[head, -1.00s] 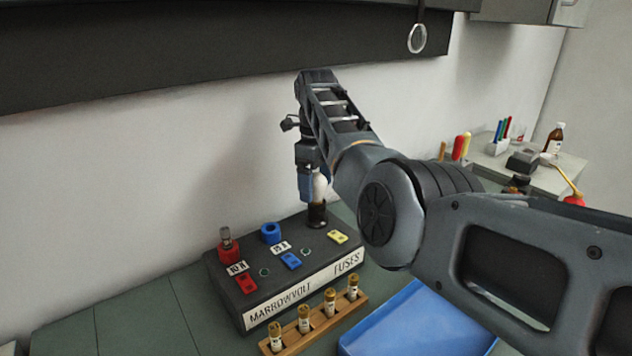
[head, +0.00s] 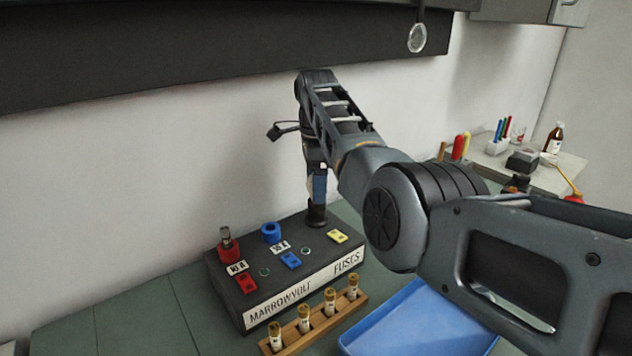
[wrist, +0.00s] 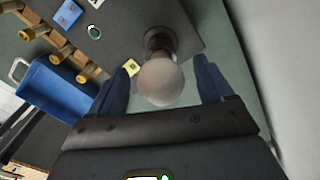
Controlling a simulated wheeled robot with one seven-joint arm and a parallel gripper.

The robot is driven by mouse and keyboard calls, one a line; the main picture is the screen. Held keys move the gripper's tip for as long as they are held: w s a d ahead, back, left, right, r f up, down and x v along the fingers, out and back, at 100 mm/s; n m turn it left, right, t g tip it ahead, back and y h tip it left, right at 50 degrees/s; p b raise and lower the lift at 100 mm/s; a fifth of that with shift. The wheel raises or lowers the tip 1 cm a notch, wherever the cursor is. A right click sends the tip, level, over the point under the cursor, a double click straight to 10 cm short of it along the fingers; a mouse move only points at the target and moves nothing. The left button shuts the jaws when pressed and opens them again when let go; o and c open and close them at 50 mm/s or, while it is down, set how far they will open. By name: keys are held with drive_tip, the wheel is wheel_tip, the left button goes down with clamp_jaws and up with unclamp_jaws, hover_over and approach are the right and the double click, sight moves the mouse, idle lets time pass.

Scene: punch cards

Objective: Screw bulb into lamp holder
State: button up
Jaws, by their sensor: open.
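The white bulb (wrist: 161,80) stands in the dark lamp holder (wrist: 159,42) on the black fuse box, with its glass towards my wrist camera. In the head view the lamp holder (head: 317,213) sits at the back right of the box. My gripper (wrist: 166,76) is open, with one blue finger on each side of the bulb and a visible gap to it. In the head view my gripper (head: 319,187) points down just above the lamp holder and hides most of the bulb. How far the bulb is screwed in cannot be seen.
The fuse box (head: 290,262) also carries a red holder (head: 229,250), a blue ring-shaped holder (head: 271,233) and coloured switches. A wooden rack (head: 317,325) with several fuses stands in front. A blue tray (head: 420,325) lies to its right. The wall is close behind.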

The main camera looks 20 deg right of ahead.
drive_tip(key=n, duration=0.3)
drive_tip(key=shift+n, duration=0.4)
drive_tip(key=n, duration=0.4)
drive_tip(key=c, duration=1)
drive_tip(key=m, duration=0.3)
drive_tip(key=shift+m, duration=0.3)
drive_tip(key=shift+c, duration=0.3)
drive_tip(key=m, duration=1.2)
